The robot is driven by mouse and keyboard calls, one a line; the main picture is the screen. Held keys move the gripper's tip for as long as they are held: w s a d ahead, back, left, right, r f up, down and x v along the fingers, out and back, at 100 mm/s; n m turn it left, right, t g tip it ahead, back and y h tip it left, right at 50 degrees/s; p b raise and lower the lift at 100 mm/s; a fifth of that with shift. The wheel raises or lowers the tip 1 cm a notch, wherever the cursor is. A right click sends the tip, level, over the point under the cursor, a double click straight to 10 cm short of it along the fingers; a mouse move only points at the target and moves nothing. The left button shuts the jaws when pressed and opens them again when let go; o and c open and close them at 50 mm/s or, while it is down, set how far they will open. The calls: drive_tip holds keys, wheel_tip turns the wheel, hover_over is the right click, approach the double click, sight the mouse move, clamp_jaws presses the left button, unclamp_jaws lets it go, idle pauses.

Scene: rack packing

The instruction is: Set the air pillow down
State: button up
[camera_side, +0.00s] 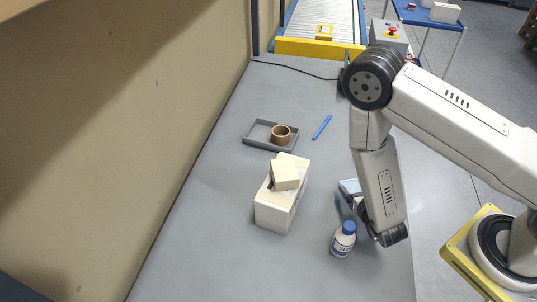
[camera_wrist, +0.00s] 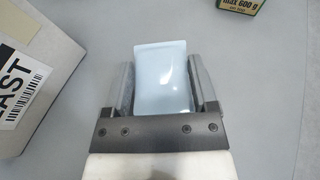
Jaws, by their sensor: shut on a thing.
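The air pillow (camera_wrist: 163,72) is a pale blue, shiny pouch. It lies between the two fingers of my gripper (camera_wrist: 163,88) in the wrist view, with a finger against each side. My gripper is shut on it. In the side view the pillow (camera_side: 348,187) shows only as a small light blue piece, left of my forearm. I cannot tell whether the pillow touches the table.
A white box (camera_side: 275,213) with a cream block (camera_side: 285,174) on top stands left of my gripper. A blue-capped bottle (camera_side: 343,241) stands close in front. A grey tray (camera_side: 258,133) with a tape roll (camera_side: 281,133) and a blue pen (camera_side: 322,127) lie farther back. The left front table is clear.

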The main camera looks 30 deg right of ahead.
drive_tip(key=shift+f, duration=0.95)
drive_tip(key=shift+f, duration=0.1)
drive_tip(key=o, duration=1.1)
drive_tip(key=shift+v, duration=6.05)
drive_tip(key=shift+w+d+r, duration=0.1)
drive_tip(key=shift+r, duration=0.15)
